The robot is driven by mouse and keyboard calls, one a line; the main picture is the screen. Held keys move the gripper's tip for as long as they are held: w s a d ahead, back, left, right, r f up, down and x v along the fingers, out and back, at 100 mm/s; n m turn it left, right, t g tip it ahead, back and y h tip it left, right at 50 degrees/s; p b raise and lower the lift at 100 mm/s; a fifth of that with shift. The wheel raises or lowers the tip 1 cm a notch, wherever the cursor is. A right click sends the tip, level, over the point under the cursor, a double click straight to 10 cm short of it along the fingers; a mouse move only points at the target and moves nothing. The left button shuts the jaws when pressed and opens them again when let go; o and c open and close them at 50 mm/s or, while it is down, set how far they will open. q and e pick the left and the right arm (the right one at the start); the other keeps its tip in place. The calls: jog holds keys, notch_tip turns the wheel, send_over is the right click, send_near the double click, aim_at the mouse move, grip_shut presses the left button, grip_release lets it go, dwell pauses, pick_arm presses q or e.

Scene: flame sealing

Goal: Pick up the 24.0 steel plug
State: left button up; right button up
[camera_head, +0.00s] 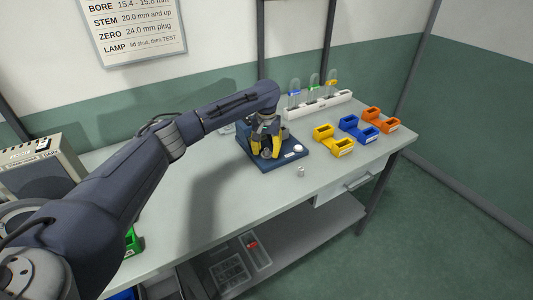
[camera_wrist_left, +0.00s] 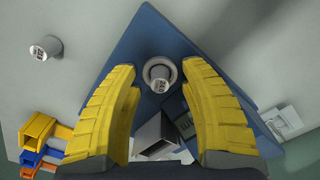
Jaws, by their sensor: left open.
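My left gripper (camera_head: 268,154) is open, pointing down over a blue bench device (camera_head: 288,157). In the left wrist view its yellow fingers (camera_wrist_left: 159,70) stand apart on either side of a steel plug (camera_wrist_left: 160,84) seated in a round ring on the blue base; neither finger visibly touches it. A second steel plug (camera_wrist_left: 46,47) stands on the grey table away from the fingers. It also shows in the head view (camera_head: 301,172), to the right of the device. The printed labels on the plug tops are too small to read surely. My right gripper is not in view.
Yellow (camera_head: 343,148), blue (camera_head: 368,135) and orange (camera_head: 391,125) bins stand at the right of the table. A white rack (camera_head: 318,104) with several clear tubes is behind. A green bin (camera_head: 133,243) is at the front left. Table around the loose plug is clear.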

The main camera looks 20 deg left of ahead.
pick_arm(q)
jog(key=shift+c, duration=0.2)
grip_shut()
jog(key=shift+r, duration=0.15)
dwell(0.4)
